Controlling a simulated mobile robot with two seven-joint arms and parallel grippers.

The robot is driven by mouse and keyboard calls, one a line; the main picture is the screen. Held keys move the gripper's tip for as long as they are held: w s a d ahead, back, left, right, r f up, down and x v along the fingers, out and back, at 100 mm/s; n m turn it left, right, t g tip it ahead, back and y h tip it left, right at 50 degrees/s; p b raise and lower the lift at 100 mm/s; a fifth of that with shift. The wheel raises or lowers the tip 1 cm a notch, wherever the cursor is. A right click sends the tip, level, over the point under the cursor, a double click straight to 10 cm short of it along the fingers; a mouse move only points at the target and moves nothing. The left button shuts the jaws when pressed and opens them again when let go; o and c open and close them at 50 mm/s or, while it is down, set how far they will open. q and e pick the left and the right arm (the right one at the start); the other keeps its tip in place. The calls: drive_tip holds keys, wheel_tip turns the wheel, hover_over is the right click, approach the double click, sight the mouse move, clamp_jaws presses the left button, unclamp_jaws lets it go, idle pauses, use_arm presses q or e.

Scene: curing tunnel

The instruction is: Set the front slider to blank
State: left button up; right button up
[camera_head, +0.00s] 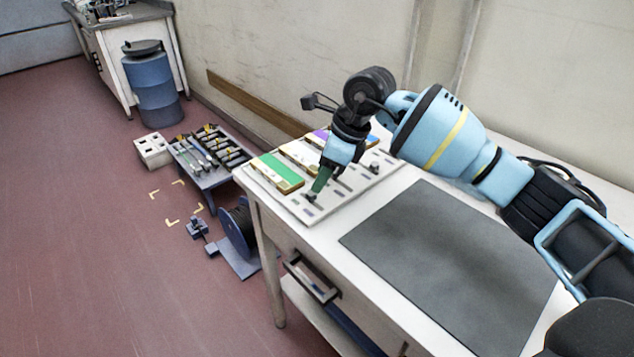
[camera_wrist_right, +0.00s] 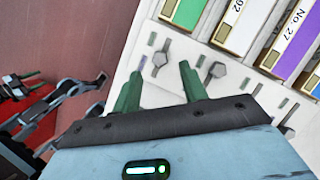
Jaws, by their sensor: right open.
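A pale slider panel (camera_head: 321,208) lies on the white table's far left corner. Colored label blocks line it, among them a green one (camera_head: 276,173) at the left end, which also shows in the wrist view (camera_wrist_right: 187,13). Beside the green block, in the wrist view, a grey slider knob (camera_wrist_right: 162,54) stands among small colored marks. I take it as the front slider. My right gripper (camera_head: 317,192) is low over the panel, fingers down, open. In the wrist view its green fingertips (camera_wrist_right: 160,72) point toward this knob, apparently either side of it; contact is unclear. My left gripper is out of view.
Another knob (camera_wrist_right: 214,72) and a white block (camera_wrist_right: 240,24) are close to the right finger. A grey mat (camera_head: 455,262) covers the table's right part. A low tool rack (camera_head: 209,158) and a cable spool (camera_head: 238,230) stand on the floor left.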

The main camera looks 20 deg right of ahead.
drive_tip(key=shift+v, duration=1.8)
drive_tip(key=shift+r, duration=0.1)
